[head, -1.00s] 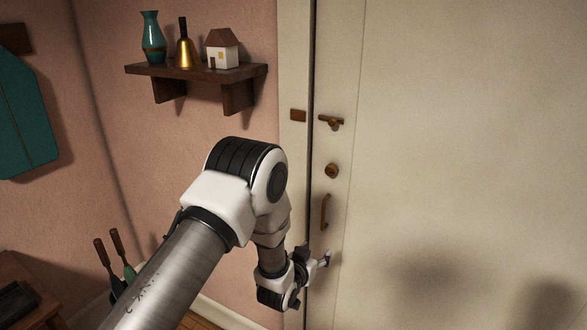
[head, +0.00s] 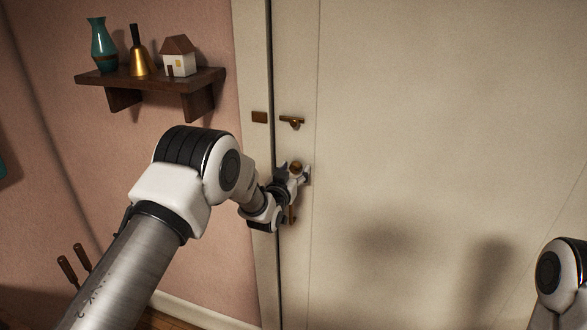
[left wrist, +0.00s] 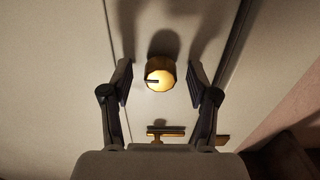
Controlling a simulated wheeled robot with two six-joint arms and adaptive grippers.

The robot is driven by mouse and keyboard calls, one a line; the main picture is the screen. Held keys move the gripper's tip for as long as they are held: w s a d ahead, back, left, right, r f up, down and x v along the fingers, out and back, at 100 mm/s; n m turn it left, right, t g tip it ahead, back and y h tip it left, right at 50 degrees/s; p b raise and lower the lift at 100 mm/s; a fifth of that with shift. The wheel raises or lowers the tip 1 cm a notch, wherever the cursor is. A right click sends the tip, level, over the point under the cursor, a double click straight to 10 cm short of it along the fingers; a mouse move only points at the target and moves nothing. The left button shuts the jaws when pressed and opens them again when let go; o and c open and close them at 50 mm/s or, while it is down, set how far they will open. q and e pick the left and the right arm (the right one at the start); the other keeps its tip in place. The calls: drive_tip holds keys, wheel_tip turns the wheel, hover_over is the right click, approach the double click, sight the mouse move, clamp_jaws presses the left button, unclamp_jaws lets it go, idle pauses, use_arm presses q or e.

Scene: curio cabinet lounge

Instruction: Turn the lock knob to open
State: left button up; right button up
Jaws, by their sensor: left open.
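The lock knob (head: 296,166) is a round brass knob on the cream door (head: 430,120). In the left wrist view the knob (left wrist: 160,74) has a dark mark on its bright face, pointing left. My left gripper (head: 293,174) is open at the knob. In the left wrist view my left gripper's fingers (left wrist: 160,78) stand on either side of the knob, with a gap on each side. My right gripper is not in view; only part of my right arm shows at the lower right.
A brass latch (head: 291,121) sits above the knob, with a brass plate (head: 260,117) on the frame. A door handle (head: 292,214) below is partly hidden by my gripper. A wall shelf (head: 150,82) at left holds a vase, bell and small house. The door's right side is clear.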

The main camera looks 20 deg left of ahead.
use_arm(q)
drive_tip(key=shift+d, duration=0.1)
drive_tip(key=c, duration=0.4)
drive_tip(key=shift+a, duration=0.2)
clamp_jaws()
